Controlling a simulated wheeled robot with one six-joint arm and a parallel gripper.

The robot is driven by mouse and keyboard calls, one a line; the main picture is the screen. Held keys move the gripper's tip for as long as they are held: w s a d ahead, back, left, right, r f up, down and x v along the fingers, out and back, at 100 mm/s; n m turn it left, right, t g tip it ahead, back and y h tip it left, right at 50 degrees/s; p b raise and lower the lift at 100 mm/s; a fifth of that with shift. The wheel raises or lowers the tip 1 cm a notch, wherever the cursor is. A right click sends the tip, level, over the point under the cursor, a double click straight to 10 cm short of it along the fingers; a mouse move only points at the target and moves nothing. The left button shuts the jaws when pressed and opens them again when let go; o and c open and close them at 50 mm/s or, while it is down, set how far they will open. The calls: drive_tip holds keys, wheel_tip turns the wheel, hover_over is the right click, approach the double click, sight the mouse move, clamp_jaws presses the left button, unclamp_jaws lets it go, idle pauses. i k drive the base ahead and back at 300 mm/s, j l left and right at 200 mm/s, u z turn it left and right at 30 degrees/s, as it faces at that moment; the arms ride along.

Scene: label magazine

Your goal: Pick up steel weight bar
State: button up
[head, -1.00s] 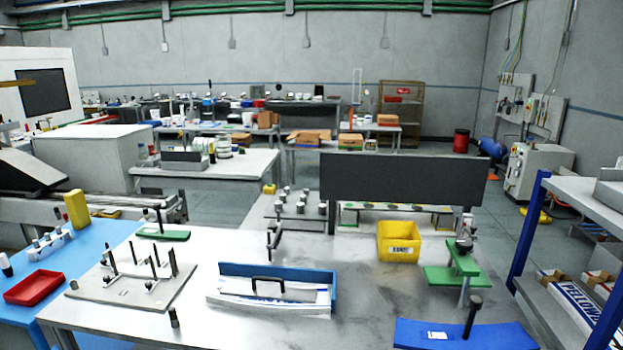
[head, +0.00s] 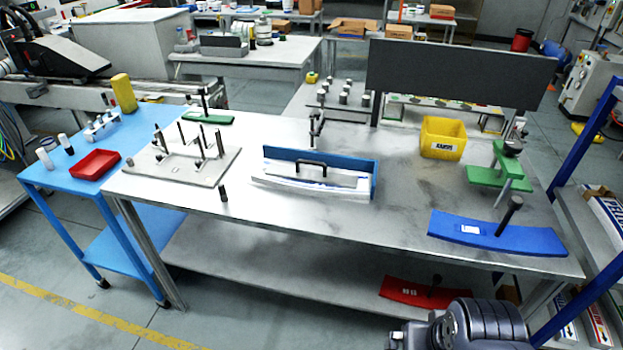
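The steel weight bar (head: 327,173) appears to be the pale metal bar with a black arched handle on top. It lies in the blue-backed label magazine (head: 368,177) at the middle of the steel table, on a white stack that looks like labels. The handle stands up and is free. A dark grey rounded part of my arm shows at the bottom edge, right of centre, in front of the table. My gripper's fingers are not in view.
Left of the magazine stands a grey plate with upright pegs (head: 185,165). To the right are a yellow bin (head: 443,138), a green stepped stand (head: 498,168) and a blue curved plate with a black post (head: 497,233). A black panel (head: 460,75) rises behind.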

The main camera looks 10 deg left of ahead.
sight(324, 177)
drive_tip(key=i+j, duration=0.3)
drive_tip(key=i+j+z, duration=0.1)
drive_tip(key=i+j, duration=0.2)
drive_tip(key=j, duration=0.2)
drive_tip(key=i+j, duration=0.3)
drive_tip(key=i+j+z, duration=0.15)
drive_tip(key=i+j, duration=0.15)
drive_tip(key=j, duration=0.25)
